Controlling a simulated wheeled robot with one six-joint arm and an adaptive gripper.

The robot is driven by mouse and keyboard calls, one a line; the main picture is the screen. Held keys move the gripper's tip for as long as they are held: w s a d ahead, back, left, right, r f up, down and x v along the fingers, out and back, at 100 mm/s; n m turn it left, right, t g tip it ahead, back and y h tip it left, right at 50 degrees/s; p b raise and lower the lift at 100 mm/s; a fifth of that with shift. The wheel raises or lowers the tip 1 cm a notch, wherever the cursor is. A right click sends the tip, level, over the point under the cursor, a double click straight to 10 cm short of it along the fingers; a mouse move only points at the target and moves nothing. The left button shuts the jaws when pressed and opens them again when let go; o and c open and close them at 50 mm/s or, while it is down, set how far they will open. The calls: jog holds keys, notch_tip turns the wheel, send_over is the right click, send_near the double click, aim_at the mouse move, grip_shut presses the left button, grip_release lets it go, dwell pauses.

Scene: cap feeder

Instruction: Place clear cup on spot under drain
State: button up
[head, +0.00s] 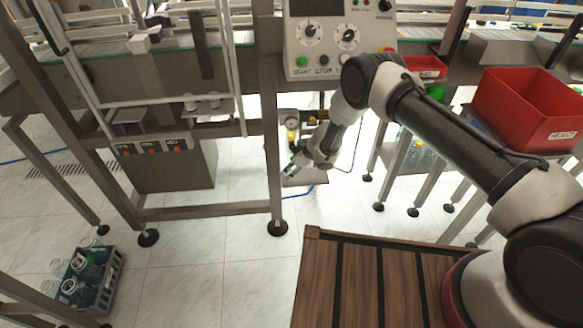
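My gripper (294,168) hangs at the end of my arm in the middle of the head view, beside a machine leg and below the control panel. It is small here, and its fingers cannot be made out. A small pale or greenish patch shows at its tip; I cannot tell whether it is a held cup. Several clear, cup-like containers (69,287) stand in a grey crate (107,291) on the floor at lower left. Two short white cylinders (190,104) show at a small shelf under the conveyor. I cannot tell which part is the drain, and no marked spot is distinguishable.
A control panel (328,42) with knobs and buttons is above my gripper. Red bins (527,100) stand at right. Machine legs and a crossbar (205,212) frame a grey cabinet (165,170). A slatted wooden surface (350,285) lies at the front. The tiled floor between is clear.

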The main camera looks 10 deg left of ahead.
jog(key=v, duration=1.2)
jog(key=shift+r, duration=0.1)
